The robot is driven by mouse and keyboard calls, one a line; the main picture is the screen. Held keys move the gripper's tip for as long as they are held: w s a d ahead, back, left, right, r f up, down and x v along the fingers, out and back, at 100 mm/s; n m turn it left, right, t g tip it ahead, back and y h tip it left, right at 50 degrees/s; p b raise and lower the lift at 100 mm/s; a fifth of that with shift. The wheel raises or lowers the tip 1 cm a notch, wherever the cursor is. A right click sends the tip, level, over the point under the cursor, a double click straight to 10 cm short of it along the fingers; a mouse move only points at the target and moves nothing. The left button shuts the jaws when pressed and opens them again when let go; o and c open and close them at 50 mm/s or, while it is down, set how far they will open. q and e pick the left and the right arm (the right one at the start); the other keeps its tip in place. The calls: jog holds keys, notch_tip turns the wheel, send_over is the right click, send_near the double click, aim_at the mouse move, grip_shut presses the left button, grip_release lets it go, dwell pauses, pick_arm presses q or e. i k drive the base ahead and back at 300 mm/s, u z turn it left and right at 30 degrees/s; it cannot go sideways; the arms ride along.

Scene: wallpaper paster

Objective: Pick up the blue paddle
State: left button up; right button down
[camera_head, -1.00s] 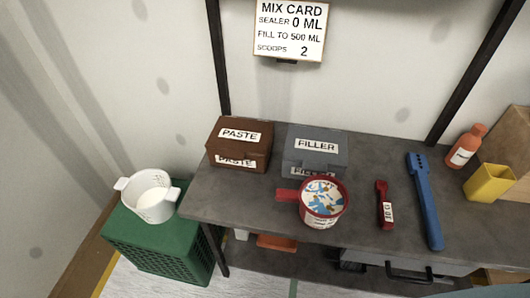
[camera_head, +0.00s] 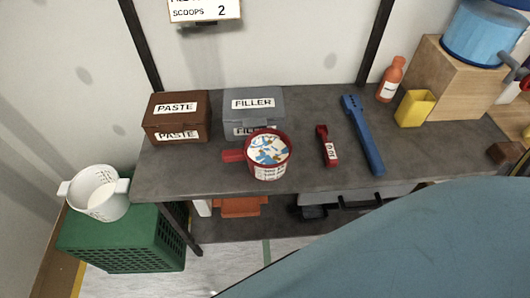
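The blue paddle (camera_head: 363,136) lies on the grey bench top (camera_head: 200,170), right of the middle. Its slotted end points to the back and its other end reaches close to the front edge. Nothing touches it. Neither of my grippers shows in the head view. A large blue-grey surface, cut off by the frame, fills the lower right; I cannot tell what it is.
Left of the paddle are a small red scoop (camera_head: 327,147), a red pot (camera_head: 269,158), a FILLER box (camera_head: 254,106) and a PASTE box (camera_head: 176,117).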

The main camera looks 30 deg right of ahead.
aim_at(352, 105)
jog(key=u, duration=0.45)
jog(key=k, duration=0.2)
jog(key=z, duration=1)
jog(key=i, duration=0.2)
jog(key=z, duration=0.3)
